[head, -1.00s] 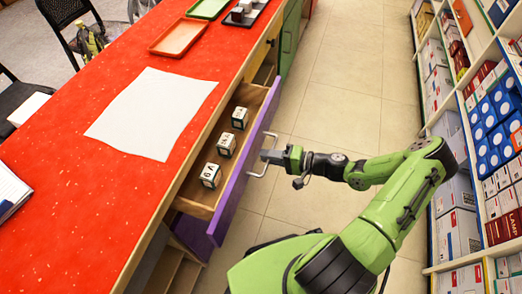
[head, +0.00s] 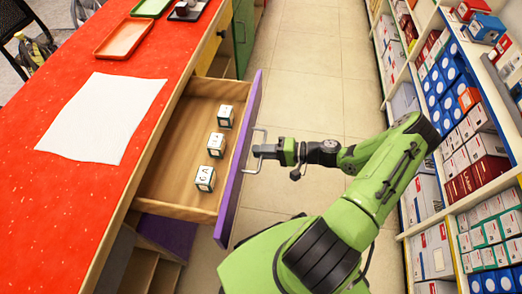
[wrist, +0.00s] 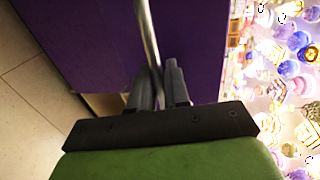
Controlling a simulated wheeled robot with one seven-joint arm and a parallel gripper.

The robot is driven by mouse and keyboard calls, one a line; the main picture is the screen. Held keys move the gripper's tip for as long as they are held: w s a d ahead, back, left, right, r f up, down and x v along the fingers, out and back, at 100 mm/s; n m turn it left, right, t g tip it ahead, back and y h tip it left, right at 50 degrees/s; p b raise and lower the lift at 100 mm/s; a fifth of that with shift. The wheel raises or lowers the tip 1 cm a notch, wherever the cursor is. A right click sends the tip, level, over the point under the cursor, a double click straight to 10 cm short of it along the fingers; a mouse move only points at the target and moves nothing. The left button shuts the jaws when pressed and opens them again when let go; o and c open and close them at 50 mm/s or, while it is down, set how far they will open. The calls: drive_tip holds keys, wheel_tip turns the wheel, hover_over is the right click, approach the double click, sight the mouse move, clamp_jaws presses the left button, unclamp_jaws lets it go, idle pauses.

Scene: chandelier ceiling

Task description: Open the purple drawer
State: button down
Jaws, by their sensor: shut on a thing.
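The purple drawer (head: 238,165) stands pulled well out from the red-topped counter, with its wooden inside showing in the head view. Three white blocks with dark markings (head: 216,145) stand in a row in it. Its metal bar handle (head: 262,143) is on the purple front. My gripper (head: 266,151) is at the handle, shut on it. In the wrist view the fingers of my gripper (wrist: 158,88) close around the silver bar (wrist: 148,35), with the purple front (wrist: 95,45) just behind it.
The red counter (head: 60,190) holds a white sheet (head: 100,117), an orange tray (head: 122,38) and a green tray (head: 152,7). Shelves of boxes (head: 465,140) line the right side. Tiled floor (head: 310,95) lies clear between.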

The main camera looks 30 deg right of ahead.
drive_tip(key=c, duration=1.3)
unclamp_jaws()
drive_tip(key=p+v, duration=0.2)
drive_tip(key=v, duration=1.3)
drive_tip(key=shift+s+d+p, duration=0.15)
drive_tip(key=shift+d+p, duration=0.2)
